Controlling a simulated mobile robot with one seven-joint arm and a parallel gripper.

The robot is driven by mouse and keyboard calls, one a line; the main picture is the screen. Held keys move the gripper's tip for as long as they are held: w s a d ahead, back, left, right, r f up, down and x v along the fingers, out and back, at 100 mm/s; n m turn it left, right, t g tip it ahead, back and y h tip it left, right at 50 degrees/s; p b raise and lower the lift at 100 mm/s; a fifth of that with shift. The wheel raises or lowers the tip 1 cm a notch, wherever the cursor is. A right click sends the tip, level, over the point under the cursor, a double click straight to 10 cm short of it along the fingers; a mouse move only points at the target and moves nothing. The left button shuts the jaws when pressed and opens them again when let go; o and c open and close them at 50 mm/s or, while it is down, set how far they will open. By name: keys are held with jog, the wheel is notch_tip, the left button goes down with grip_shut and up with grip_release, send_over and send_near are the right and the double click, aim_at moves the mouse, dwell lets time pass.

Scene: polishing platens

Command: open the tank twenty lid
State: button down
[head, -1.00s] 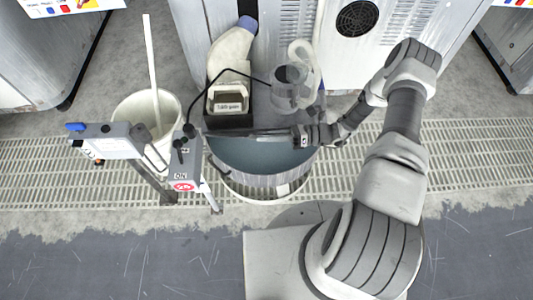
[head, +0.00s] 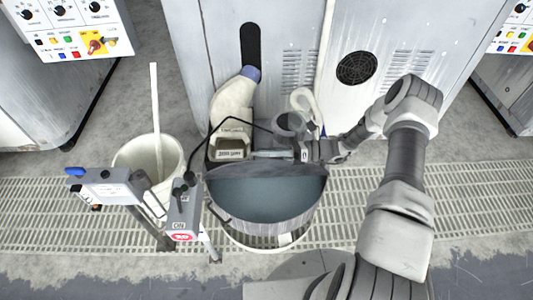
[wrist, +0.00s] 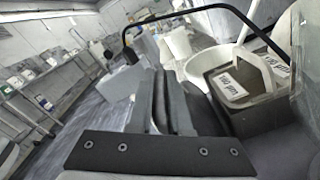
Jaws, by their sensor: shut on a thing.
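The round tank (head: 265,225) stands open at the top in the head view, with blue-grey liquid or interior showing. Its grey lid (head: 265,174) is tilted up at the tank's back edge, clear of the front opening. My gripper (head: 288,154) comes in from the right and is shut at the lid's upper part, behind the raised face. The exact spot of contact is small and partly hidden. In the wrist view my gripper's grey fingers (wrist: 165,105) are close together, and what lies between them is hard to make out.
A dark box with a labelled, spouted container (head: 231,148) stands behind the tank, beside a grey jug (head: 290,126). A white bucket (head: 125,158) with a stick and a control post (head: 182,220) stand at left. A grey cabinet (head: 300,50) closes off the back.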

jog(key=shift+f, duration=0.15)
jog(key=c, duration=0.8)
grip_release()
jog(key=shift+c, duration=0.2)
jog(key=d+p, duration=0.1)
jog(key=d, duration=1.6)
jog(key=shift+s+d+p, duration=0.25)
jog(key=shift+s+p, duration=0.1)
jog(key=shift+c, duration=0.2)
